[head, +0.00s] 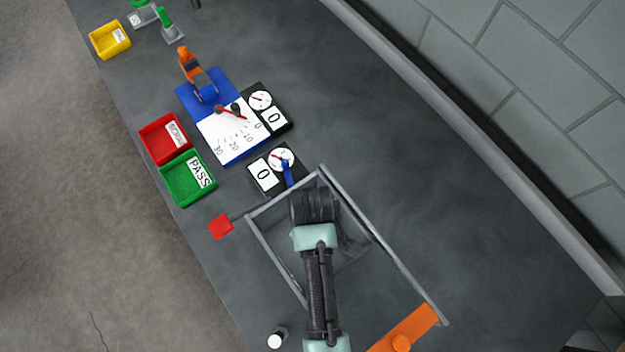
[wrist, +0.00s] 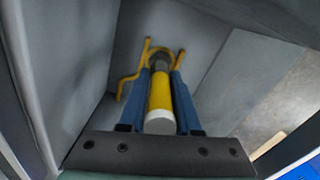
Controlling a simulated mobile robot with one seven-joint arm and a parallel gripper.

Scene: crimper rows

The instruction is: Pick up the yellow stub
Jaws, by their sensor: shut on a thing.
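The yellow stub (wrist: 160,92) shows in the wrist view as a short yellow cylinder with a pale end toward the camera and a grey part at its far end. The blue fingers of my gripper (wrist: 161,78) lie along both sides of it, shut on it. A thin yellow bent bracket (wrist: 137,80) surrounds the far end; I cannot tell whether it touches the stub. Grey walls stand around the gripper. In the head view my arm covers the gripper and the stub.
My arm reaches into a grey-rimmed frame (head: 385,245) in the head view. Two dials, a blue-and-white scale board (head: 232,136), a red bin (head: 150,145) and a green PASS bin (head: 176,187) stand to the upper left. An orange piece (head: 418,325) is lower right. The right bench is clear.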

